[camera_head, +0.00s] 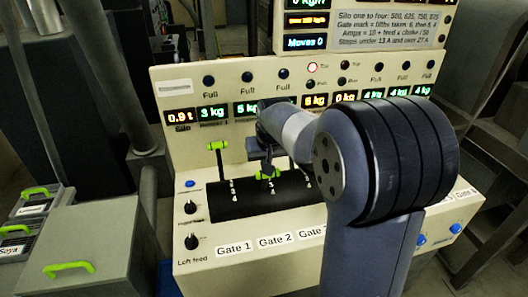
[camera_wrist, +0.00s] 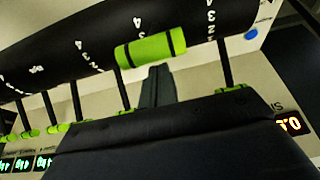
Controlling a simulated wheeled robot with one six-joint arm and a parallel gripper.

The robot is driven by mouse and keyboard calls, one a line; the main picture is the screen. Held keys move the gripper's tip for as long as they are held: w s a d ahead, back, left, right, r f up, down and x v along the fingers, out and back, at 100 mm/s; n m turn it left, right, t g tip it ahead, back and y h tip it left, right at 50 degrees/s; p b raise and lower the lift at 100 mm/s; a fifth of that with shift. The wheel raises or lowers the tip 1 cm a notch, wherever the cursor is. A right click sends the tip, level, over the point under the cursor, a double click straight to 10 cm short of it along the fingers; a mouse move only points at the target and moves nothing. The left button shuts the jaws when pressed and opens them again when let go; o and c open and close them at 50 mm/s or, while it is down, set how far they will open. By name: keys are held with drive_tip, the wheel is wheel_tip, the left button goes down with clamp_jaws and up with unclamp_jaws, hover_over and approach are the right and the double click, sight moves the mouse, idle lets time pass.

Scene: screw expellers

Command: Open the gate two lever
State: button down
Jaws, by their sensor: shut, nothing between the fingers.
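The gate two lever's green handle (camera_head: 268,176) sits low on the black drum above the Gate 2 label (camera_head: 274,241), well below the gate one handle (camera_head: 218,145), which stands upright. In the wrist view the gate two handle (camera_wrist: 150,48) looms close, swung out from the row of other handles. My gripper (camera_head: 266,163) is shut and empty, just above and behind this handle. Its dark fingers also show in the wrist view (camera_wrist: 157,84), right beside the handle; I cannot tell whether they touch. The lever's rod is mostly hidden.
The black numbered drum (camera_head: 240,206) carries more levers to the right, hidden by my arm in the head view. In the wrist view the gate three handle (camera_wrist: 125,112) is close by. The panel behind has lit displays (camera_head: 211,112). A grey box (camera_head: 95,245) stands at left.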

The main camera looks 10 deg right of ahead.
drive_tip(key=shift+s, duration=0.25)
drive_tip(key=shift+s+f+b, duration=0.35)
drive_tip(key=shift+f+b, duration=0.05)
drive_tip(key=shift+b, duration=0.6)
drive_tip(key=shift+s+f+t+b, duration=0.25)
drive_tip(key=shift+s+t+b, duration=0.4)
drive_tip(key=shift+b, duration=0.5)
drive_tip(key=shift+s+f+b, duration=0.25)
drive_tip(key=shift+s+b, duration=0.15)
drive_tip(key=shift+s, duration=0.25)
drive_tip(key=shift+s+f+b, duration=0.2)
drive_tip(key=shift+s+b, duration=0.15)
drive_tip(key=shift+s, duration=0.25)
